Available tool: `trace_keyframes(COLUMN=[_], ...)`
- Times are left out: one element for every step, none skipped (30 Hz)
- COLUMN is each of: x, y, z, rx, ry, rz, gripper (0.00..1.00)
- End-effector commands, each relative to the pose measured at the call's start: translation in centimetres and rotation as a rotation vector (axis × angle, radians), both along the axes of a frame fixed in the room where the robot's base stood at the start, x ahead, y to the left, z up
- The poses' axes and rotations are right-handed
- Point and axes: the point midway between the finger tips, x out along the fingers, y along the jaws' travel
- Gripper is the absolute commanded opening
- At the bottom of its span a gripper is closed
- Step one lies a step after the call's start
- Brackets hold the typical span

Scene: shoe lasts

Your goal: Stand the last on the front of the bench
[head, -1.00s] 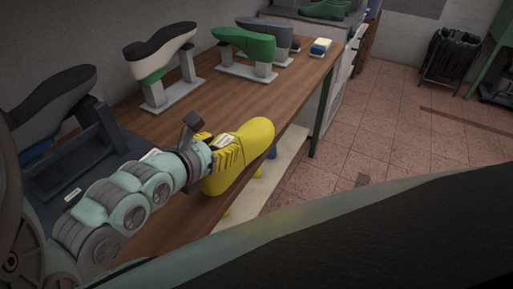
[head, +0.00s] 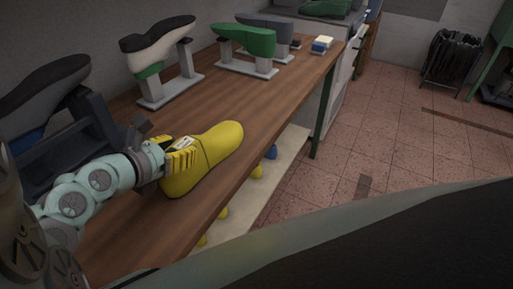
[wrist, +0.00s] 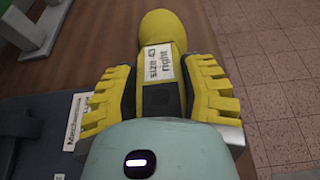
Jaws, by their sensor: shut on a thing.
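The yellow last (head: 215,145) is near the front edge of the wooden bench (head: 112,232), with its toe pointing away to the right. My gripper (head: 182,160) is shut on it at the heel end. In the wrist view the yellow ribbed fingers of my gripper (wrist: 160,95) press on both sides of the last (wrist: 160,28). A white label (wrist: 158,62) reading "size 43 right" shows on its top. The last looks roughly level over the bench top. I cannot tell whether its underside touches the wood.
Behind stand a black-and-white last (head: 158,45) and a green last (head: 247,38) on grey stands. A dark stand with a dark last (head: 45,85) is at the left. Yellow and blue lasts (head: 270,152) sit on the shelf below. Bench top right of the held last is clear.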

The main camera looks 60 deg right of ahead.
Motion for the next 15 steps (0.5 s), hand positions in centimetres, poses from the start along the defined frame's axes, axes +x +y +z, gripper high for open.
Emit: trace_keyframes(x=[-0.17, -0.18, -0.18, -0.18, -0.17, -0.17, -0.17, -0.17, -0.16, -0.16, -0.16, -0.17, -0.17, -0.17, -0.17], y=[-0.23, -0.24, -0.24, -0.24, -0.23, -0.23, -0.23, -0.23, -0.19, -0.18, -0.18, -0.18, -0.18, -0.18, -0.18], z=[-0.12, -0.23, -0.32, -0.35, -0.36, -0.36, -0.36, -0.38, -0.49, -0.50, -0.50, -0.51, -0.51, -0.51, -0.52], rx=[-0.009, -0.008, -0.008, -0.007, -0.007, -0.006, -0.006, -0.005, -0.002, -0.002, -0.002, -0.001, -0.001, -0.001, -0.001], ry=[-0.001, -0.002, -0.003, -0.003, -0.004, -0.005, -0.005, -0.005, -0.005, -0.005, -0.005, -0.005, -0.004, -0.004, -0.004], rz=[-0.005, -0.007, -0.007, -0.007, -0.007, -0.007, -0.007, -0.007, -0.006, -0.006, -0.007, -0.007, -0.007, -0.007, -0.007], gripper=[0.00, 0.00, 0.00, 0.00, 0.00, 0.00, 0.00, 0.00, 0.46, 0.49, 0.52, 0.56, 0.60, 0.63, 0.67])
